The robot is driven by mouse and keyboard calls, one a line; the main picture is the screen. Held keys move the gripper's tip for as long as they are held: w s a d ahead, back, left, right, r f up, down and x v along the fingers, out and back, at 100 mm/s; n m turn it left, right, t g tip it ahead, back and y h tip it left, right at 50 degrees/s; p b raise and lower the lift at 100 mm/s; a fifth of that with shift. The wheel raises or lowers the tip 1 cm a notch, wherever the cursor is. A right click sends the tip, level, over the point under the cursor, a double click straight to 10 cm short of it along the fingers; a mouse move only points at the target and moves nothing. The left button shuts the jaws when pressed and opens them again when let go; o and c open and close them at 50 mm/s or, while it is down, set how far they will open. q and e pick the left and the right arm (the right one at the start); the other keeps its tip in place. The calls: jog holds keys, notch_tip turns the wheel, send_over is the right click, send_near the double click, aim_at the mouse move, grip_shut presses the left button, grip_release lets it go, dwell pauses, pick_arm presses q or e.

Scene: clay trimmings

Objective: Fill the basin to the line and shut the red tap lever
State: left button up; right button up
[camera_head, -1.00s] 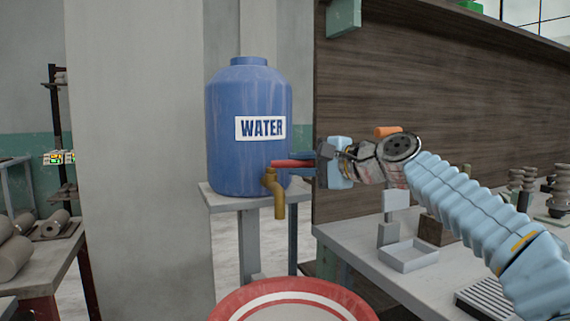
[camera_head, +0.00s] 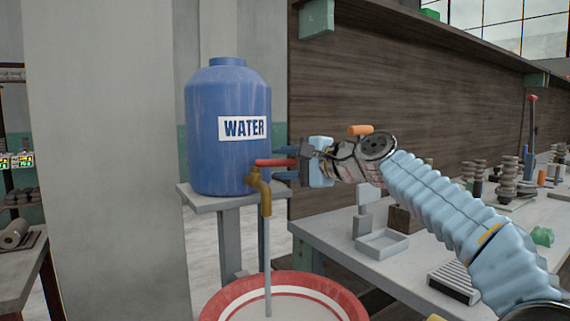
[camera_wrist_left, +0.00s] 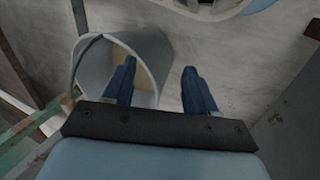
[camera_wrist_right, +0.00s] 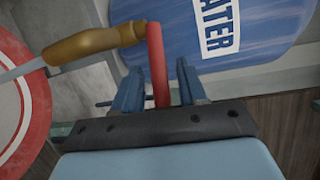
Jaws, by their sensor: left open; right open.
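The brass tap (camera_head: 264,192) on the blue water barrel (camera_head: 228,120) pours a thin stream of water (camera_head: 267,255) into the red-and-white basin (camera_head: 232,292) below. The red tap lever (camera_head: 275,162) points right from the tap. My right gripper (camera_head: 288,168) is open at it; in the right wrist view the red lever (camera_wrist_right: 157,60) lies between its spread fingers (camera_wrist_right: 160,85). I cannot tell whether they touch it. The basin is cut off by the lower edge, and I cannot make out the fill line or water level. My left gripper (camera_wrist_left: 158,85) is open and empty, outside the head view.
The barrel stands on a grey stand (camera_head: 205,200). A grey workbench (camera_head: 340,238) with a shallow tray (camera_head: 382,243) and several clay pieces lies right, under my right arm. A grey bucket (camera_wrist_left: 150,50) is beyond my left fingers. A wall column (camera_head: 105,150) stands left.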

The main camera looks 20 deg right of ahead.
jog(key=b+v, duration=0.3)
jog(key=v, duration=1.1)
jog(key=shift+w, duration=0.1)
jog(key=shift+c, duration=0.4)
dwell(1.3)
